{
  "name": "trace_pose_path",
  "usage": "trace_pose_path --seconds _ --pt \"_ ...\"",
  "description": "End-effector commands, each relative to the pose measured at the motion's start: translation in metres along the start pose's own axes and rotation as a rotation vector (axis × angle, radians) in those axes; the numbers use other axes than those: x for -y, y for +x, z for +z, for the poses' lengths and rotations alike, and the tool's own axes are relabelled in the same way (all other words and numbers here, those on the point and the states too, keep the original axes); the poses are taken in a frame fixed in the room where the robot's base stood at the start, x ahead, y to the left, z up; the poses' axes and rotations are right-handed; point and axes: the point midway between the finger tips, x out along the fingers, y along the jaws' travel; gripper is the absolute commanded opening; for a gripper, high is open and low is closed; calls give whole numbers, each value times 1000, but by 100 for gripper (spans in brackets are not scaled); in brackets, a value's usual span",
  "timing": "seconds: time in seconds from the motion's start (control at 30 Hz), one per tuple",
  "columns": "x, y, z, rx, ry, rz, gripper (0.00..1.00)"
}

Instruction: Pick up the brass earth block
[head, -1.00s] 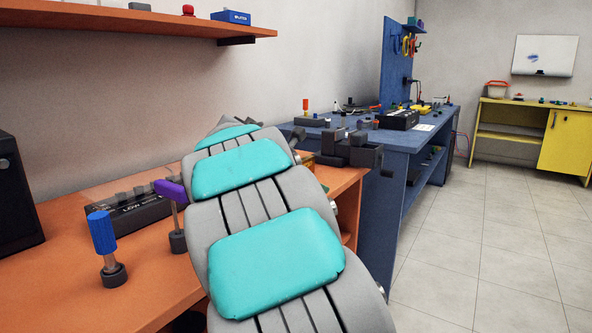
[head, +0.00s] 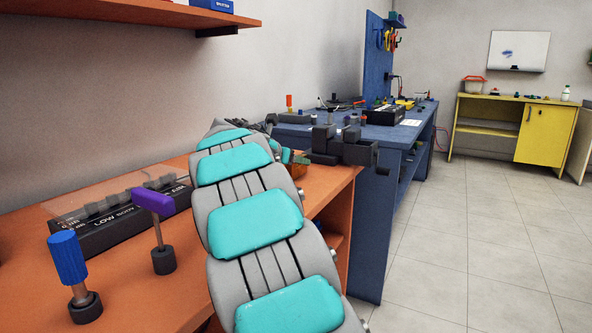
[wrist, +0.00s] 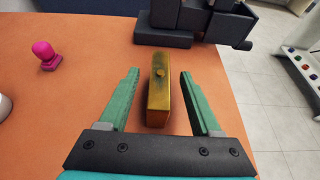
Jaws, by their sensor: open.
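My gripper (wrist: 161,80) is open, with one green finger on each side of the block. A gap shows between the block and each finger, and nothing is held. In the head view my arm hides most of the spot where the gripper is, and I cannot make out the block clearly there.
A dark vise (wrist: 200,20) stands just beyond the block; it also shows in the head view (head: 340,150). A pink knobbed object (wrist: 45,55) is on the left. Blue-handled (head: 70,262) and purple-handled (head: 153,215) tools stand on the bench. The bench ends at the right.

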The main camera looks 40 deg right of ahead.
Motion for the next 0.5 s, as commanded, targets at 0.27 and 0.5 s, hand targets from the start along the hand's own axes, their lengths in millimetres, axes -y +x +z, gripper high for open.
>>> trace_pose_path --seconds 0.27,0.5 --pt "0 14 1 2 0 2 65" --pt "0 14 1 1 0 1 46"
